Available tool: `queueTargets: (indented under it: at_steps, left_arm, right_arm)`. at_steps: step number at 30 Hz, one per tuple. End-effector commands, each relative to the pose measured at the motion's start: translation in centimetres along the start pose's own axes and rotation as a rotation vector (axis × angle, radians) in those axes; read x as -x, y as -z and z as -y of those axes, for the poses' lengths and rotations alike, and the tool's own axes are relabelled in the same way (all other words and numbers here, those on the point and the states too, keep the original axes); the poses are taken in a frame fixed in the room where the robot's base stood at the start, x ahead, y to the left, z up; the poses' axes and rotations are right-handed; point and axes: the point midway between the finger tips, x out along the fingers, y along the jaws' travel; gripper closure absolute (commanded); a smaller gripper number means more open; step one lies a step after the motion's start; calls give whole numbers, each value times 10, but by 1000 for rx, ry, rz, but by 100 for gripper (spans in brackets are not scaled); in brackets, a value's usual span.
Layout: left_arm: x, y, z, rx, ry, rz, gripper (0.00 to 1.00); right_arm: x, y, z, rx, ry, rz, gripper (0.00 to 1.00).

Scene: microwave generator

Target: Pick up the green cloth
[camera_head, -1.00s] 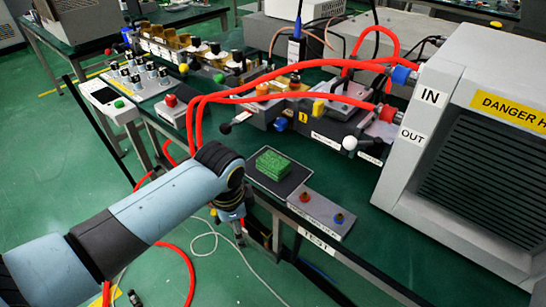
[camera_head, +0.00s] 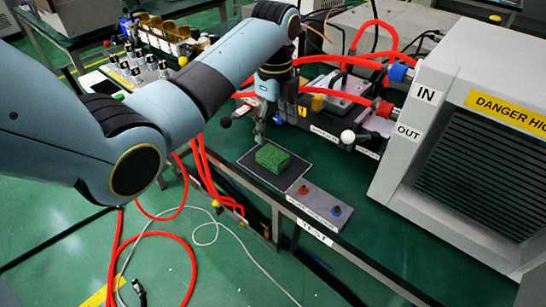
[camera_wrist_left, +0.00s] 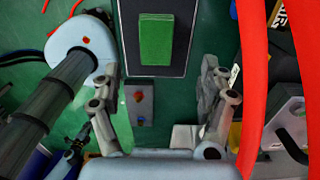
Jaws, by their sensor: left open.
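The green cloth (camera_head: 273,157) is a small folded block lying on a dark square mat (camera_head: 295,176) at the front edge of the table. In the left wrist view the cloth (camera_wrist_left: 156,39) lies on the dark mat, ahead of and between the fingers. My left gripper (camera_head: 259,133) hangs pointing down, just behind and above the mat, apart from the cloth. In the left wrist view the left gripper (camera_wrist_left: 160,92) is open with nothing between its fingers. My right gripper is not in view.
A grey plate with red and blue knobs (camera_head: 320,207) sits right of the mat. Red hoses (camera_head: 350,62) run behind to a grey cabinet (camera_head: 462,140) at the right. A white ball-ended lever (camera_head: 347,136) stands behind. Green tabletop (camera_head: 385,225) is clear right of the plate.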

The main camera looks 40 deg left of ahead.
Motion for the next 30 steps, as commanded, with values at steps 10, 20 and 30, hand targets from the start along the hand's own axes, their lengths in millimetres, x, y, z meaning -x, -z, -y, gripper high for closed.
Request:
queueTargets:
  at_steps: [10, 20, 30]
  left_arm:
    - [-44, 0, -2, 2, -1, 0, 23]
    - [-90, 0, -6, 3, -1, 0, 23]
    - [-92, 0, -6, 3, 1, 1, 32]
  right_arm:
    - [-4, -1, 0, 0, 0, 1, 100]
    - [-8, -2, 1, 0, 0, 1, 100]
    - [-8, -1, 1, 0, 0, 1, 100]
